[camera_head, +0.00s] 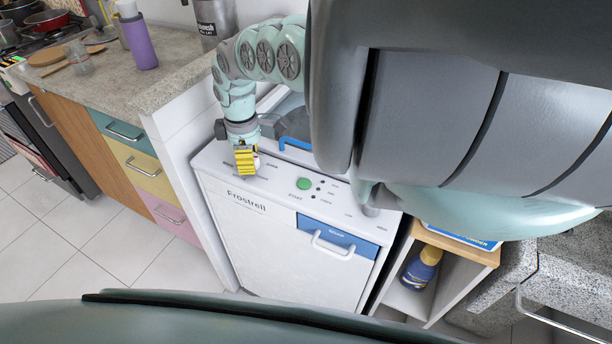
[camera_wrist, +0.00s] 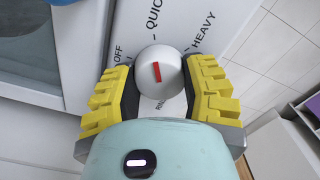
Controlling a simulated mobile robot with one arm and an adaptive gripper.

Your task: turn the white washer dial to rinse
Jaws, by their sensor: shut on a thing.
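The white washer (camera_head: 285,255), marked Frostrell, stands below my arm in the head view. Its white round dial (camera_wrist: 158,72) shows in the wrist view with a red pointer mark. The mark is tilted slightly, its upper end towards the QUICK label (camera_wrist: 153,18). OFF is printed at the left and HEAVY at the right. The RINSE label (camera_wrist: 150,103) below the dial is partly hidden. My gripper (camera_wrist: 160,88) is shut on the dial, a yellow ribbed finger on each side. In the head view my gripper (camera_head: 246,160) is at the panel's left end and mostly covers the dial.
A green start button (camera_head: 304,184) and small indicators are right of the dial. A blue drawer (camera_head: 338,236) is on the washer's front. A counter (camera_head: 160,65) with a purple bottle (camera_head: 138,42) stands at the left. A shelf (camera_head: 455,250) with a blue bottle (camera_head: 420,270) is at the right.

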